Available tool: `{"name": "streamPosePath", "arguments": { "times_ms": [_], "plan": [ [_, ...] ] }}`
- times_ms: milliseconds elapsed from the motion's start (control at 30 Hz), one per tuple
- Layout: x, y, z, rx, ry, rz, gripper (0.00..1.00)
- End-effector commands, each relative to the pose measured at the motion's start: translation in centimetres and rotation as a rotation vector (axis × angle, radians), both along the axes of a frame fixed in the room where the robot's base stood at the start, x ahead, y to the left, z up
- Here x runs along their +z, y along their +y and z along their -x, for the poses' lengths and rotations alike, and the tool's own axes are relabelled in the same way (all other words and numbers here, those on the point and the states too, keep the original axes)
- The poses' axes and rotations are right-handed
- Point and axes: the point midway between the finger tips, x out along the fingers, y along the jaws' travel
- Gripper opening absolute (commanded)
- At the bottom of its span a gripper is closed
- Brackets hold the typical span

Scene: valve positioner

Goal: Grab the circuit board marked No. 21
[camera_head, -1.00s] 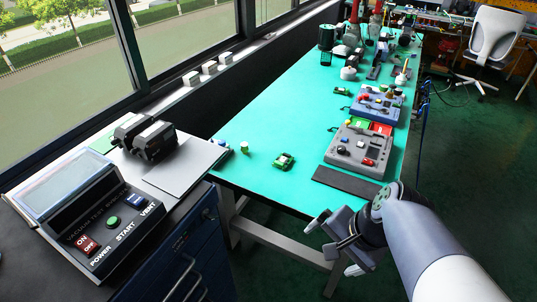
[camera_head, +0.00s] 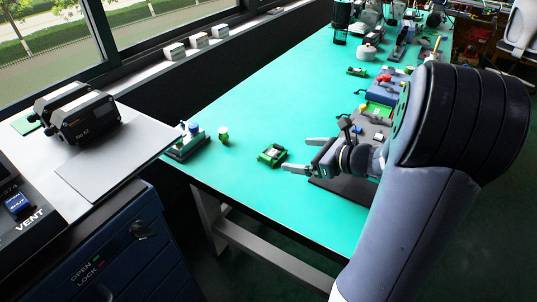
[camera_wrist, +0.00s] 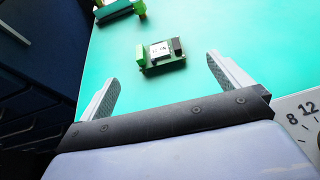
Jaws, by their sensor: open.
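A green circuit board (camera_head: 272,154) with a pale chip and dark and green blocks lies flat on the teal table near its front edge. It also shows in the wrist view (camera_wrist: 161,54), ahead of and between the fingers. No number can be read on it. My gripper (camera_head: 300,155) is open and empty, just right of the board in the head view and apart from it. In the wrist view both fingers of my gripper (camera_wrist: 160,84) are spread wide. Another small green board (camera_head: 357,71) lies farther back on the table.
A small device with a green base (camera_head: 187,142) and a small green-and-yellow part (camera_head: 223,135) stand left of the board. Black devices (camera_head: 76,118) sit on the left bench. Coloured boxes line the table's right side. The table's middle (camera_head: 270,95) is clear.

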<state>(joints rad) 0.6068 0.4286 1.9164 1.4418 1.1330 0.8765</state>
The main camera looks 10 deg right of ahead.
Motion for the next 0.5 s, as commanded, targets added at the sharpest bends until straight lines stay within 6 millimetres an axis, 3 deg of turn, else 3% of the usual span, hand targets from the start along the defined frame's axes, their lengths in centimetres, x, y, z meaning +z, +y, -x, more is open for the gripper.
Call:
{"name": "streamPosePath", "arguments": {
  "times_ms": [500],
  "plan": [
    [-2.5,3.8,-3.9,0.007,0.002,0.004,0.98]
  ]
}}
